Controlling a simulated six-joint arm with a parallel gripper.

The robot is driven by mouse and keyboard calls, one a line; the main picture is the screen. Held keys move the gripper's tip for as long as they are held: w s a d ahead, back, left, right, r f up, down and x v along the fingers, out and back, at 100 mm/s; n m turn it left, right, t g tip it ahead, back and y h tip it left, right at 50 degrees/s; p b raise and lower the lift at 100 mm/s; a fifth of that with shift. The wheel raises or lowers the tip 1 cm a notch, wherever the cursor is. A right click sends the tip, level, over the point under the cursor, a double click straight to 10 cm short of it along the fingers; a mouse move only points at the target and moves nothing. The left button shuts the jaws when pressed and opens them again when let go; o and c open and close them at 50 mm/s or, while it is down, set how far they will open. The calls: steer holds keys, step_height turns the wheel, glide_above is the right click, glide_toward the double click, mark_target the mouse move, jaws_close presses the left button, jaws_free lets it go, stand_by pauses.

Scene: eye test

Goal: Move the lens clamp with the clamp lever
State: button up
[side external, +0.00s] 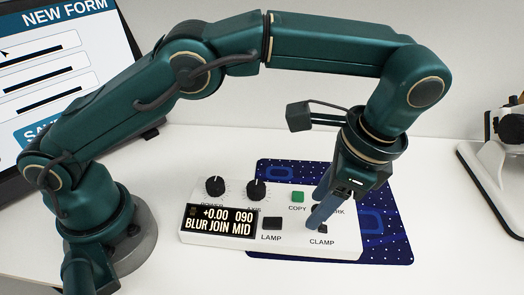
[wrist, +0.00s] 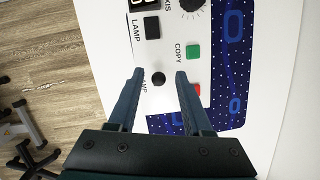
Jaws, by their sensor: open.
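The clamp lever shows in the wrist view as a small round black knob (wrist: 158,79) on the white control panel (wrist: 158,100). In the side view, a dark bit of the lever (side external: 323,229) shows above the CLAMP label, mostly hidden by my gripper (side external: 316,222). My gripper is open and points down at the panel. In the wrist view its fingertips (wrist: 160,74) are apart, one on each side of the knob, with gaps between. I cannot tell whether they touch the panel. I cannot make out the lens clamp itself in either view.
The panel has a black LAMP button (side external: 272,223), a green COPY button (side external: 297,196), two black dials (side external: 215,186) and a display (side external: 219,221). A red button (wrist: 197,89) is close to the right finger. A blue patterned mat (side external: 390,245) lies underneath. A white-based device (side external: 490,175) stands right.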

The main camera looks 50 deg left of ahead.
steer(key=w+a+r, duration=0.1)
steer(key=a+r, duration=0.7)
steer(key=a, duration=0.3)
steer(key=shift+w+a, duration=0.3)
steer(key=shift+w, duration=0.05)
steer(key=shift+d+f, duration=0.1)
steer(key=d+f, duration=0.2)
steer(key=d, duration=0.1)
steer(key=s+d+f+t+h, duration=0.1)
steer(key=d, duration=0.3)
steer(key=d+f+h, duration=0.1)
steer(key=d+f, duration=0.1)
steer(key=d, duration=0.2)
steer(key=shift+s+f, duration=0.35)
steer(key=f, duration=0.3)
steer(key=shift+d+f, duration=0.25)
steer(key=shift+f, duration=0.1)
steer(key=shift+f+t+h, duration=0.3)
steer(key=shift+f, duration=0.5)
jaws_close()
